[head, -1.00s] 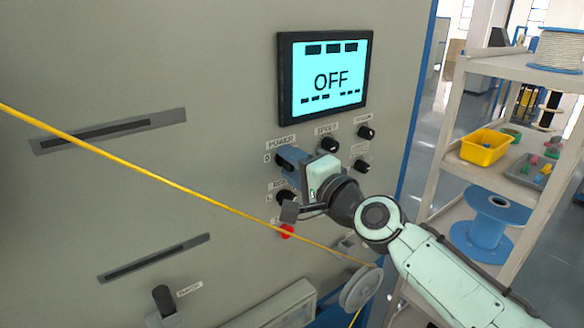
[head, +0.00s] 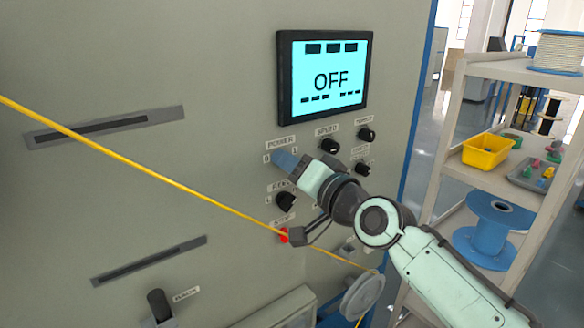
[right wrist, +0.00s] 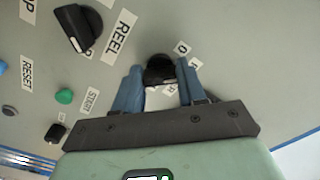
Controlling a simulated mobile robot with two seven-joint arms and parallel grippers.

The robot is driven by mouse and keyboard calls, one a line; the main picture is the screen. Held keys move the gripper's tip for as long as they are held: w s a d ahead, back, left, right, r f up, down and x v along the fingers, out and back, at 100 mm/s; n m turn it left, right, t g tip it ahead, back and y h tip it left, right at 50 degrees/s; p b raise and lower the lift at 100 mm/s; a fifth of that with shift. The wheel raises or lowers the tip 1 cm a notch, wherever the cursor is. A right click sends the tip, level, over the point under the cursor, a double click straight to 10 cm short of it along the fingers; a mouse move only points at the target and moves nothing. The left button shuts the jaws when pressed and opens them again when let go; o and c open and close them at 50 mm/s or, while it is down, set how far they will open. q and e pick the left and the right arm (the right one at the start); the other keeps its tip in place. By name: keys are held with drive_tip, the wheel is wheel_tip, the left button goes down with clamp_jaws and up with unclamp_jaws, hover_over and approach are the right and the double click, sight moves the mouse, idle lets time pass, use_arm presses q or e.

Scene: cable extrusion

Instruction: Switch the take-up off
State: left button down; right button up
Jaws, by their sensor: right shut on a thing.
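The control panel's screen (head: 326,78) reads OFF in large letters on cyan. Below it is the POWER knob, with marks 0 and 1 beside it. My right gripper (head: 284,161) reaches it from the lower right and hides it in the head view. In the right wrist view the black POWER knob (right wrist: 159,71) sits between the two blue fingers (right wrist: 158,88), which are shut on it. Which mark the knob points to is hard to read. My left gripper is not in view.
Nearby are the SPEED knob (head: 330,146), REEL knob (head: 286,201) and red STOP button (head: 284,236). A yellow cable (head: 150,165) runs diagonally across the front to a grey pulley (head: 362,296). A shelf with a yellow bin (head: 486,152) and blue spool (head: 490,232) stands right.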

idle(0.4)
drive_tip(key=o, duration=1.1)
drive_tip(key=shift+c, duration=0.2)
